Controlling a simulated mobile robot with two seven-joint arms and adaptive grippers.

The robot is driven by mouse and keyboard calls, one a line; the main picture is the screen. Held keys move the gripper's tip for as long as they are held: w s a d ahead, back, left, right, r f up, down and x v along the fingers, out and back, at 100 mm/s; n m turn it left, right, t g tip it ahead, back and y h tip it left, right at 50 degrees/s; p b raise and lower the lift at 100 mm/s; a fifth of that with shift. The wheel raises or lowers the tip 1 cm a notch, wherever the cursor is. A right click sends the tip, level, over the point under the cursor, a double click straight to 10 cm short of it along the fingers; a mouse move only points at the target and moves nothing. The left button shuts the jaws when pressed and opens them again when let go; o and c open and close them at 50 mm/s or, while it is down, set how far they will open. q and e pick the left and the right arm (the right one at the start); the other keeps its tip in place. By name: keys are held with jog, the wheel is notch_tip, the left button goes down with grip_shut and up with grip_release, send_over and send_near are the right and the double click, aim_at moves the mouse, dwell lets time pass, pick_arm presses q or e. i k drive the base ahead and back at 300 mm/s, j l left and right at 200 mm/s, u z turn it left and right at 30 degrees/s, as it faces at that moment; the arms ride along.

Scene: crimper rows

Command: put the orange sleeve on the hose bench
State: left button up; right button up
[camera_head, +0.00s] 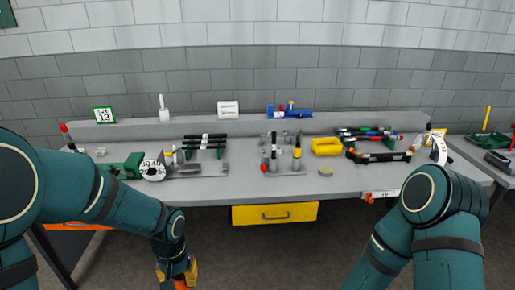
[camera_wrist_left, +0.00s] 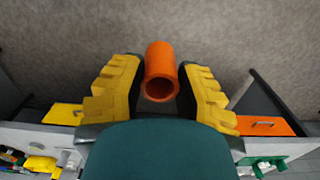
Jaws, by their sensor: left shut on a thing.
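The orange sleeve (camera_wrist_left: 160,58), a hollow tube, sits between the yellow fingers of my left gripper (camera_wrist_left: 162,72), which is shut on it. In the head view the left gripper (camera_head: 178,274) hangs low at the bottom edge, in front of a long grey bench (camera_head: 215,190) and below its top. Only a bit of the orange sleeve (camera_head: 181,284) shows there. Whether this grey bench is the hose bench I cannot tell. My right arm reaches down at the lower right, and its gripper is out of the picture.
The bench top holds a green machine (camera_head: 127,166), a white-faced disc (camera_head: 152,170), black rods (camera_head: 205,142), a yellow bin (camera_head: 326,146) and upright pieces. Its front right is fairly clear. A yellow drawer (camera_head: 275,213) is under the front edge. Another bench (camera_head: 470,150) stands at right.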

aim_at(246, 156)
jog(key=i+j+z, duration=0.3)
jog(key=i, duration=0.15)
jog(key=i+j+z, duration=0.7)
jog(key=j, duration=0.15)
jog(key=i+j+z, duration=0.2)
jog(key=j+z, duration=0.2)
jog(key=j, duration=0.2)
jog(key=i+j+z, duration=0.15)
jog(key=j, duration=0.2)
jog(key=i+j, duration=0.2)
jog(key=i, duration=0.35)
jog(key=z, duration=0.05)
